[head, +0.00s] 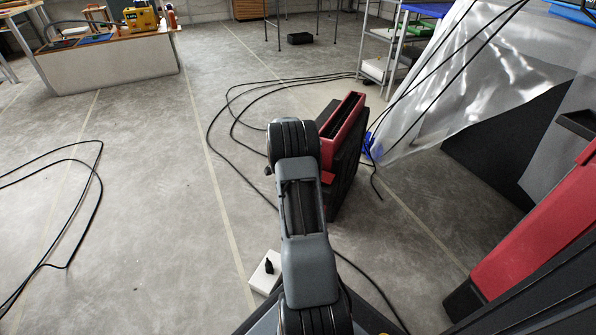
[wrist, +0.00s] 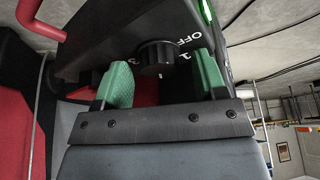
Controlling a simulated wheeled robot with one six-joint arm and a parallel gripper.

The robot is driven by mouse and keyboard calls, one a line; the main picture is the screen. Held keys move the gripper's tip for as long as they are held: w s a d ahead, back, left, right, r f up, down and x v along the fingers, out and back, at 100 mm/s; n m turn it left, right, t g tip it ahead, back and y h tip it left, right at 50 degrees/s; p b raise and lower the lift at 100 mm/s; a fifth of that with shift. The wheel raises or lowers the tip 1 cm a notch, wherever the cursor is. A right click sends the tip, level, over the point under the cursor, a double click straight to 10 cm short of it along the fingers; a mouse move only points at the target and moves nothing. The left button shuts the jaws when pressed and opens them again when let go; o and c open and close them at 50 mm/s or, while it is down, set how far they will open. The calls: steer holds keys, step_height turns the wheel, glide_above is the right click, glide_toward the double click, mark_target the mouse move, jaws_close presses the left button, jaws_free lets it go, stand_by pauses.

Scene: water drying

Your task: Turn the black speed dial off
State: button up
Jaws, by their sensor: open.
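The black speed dial (wrist: 156,57) shows in the wrist view on a dark panel (wrist: 110,38). White marks "OFF" and "1" are printed to its right. My gripper (wrist: 160,80) is open, with one green finger on each side of the dial in the picture. The fingers look clear of the dial's sides, though I cannot tell how deep they reach. In the head view, my arm hides the gripper, and the dial is not visible. A red and black machine (head: 343,125) stands on the floor just beyond my arm.
Black cables (head: 232,100) loop over the floor around the machine. A translucent plastic sheet (head: 440,85) hangs at the right. A small white box (head: 262,282) with a black object on it lies beside my arm. The floor at the left is mostly open.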

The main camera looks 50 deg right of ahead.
steer(key=shift+f, duration=0.15)
steer(key=shift+c, duration=0.5)
steer(key=c, duration=0.8)
